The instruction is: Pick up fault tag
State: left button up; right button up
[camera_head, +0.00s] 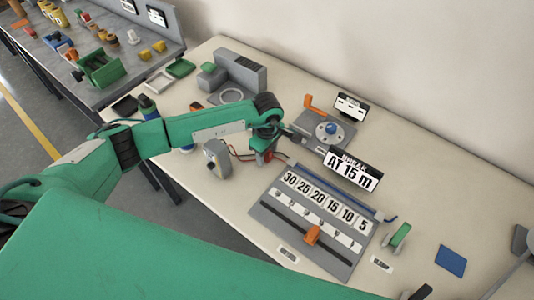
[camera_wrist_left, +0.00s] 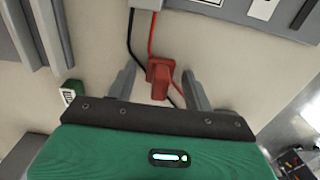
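My left gripper (camera_head: 262,156) points down over the table in the head view, partly hidden by its own wrist. In the left wrist view its two grey fingers (camera_wrist_left: 159,86) are spread apart and empty. A red block (camera_wrist_left: 160,76) with red and black wires beside it shows between the fingers; I cannot tell its height gap to them. No piece is clearly readable as a fault tag; the red block may be it. A black-and-white "BREAK AT 15 m" sign (camera_head: 352,171) stands to the right of the gripper. My right gripper is not clearly in view.
A grey meter-like device (camera_head: 217,159) stands left of the gripper. A grey numbered board (camera_head: 338,262) with an orange slider (camera_head: 312,234) lies in front. A grey plate with a blue knob (camera_head: 331,128) is behind. A blue pad (camera_head: 450,261) lies on the right.

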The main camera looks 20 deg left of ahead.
pick_arm(q)
jog(key=c, duration=0.9)
jog(key=shift+o, duration=0.2)
jog(key=shift+r, duration=0.1)
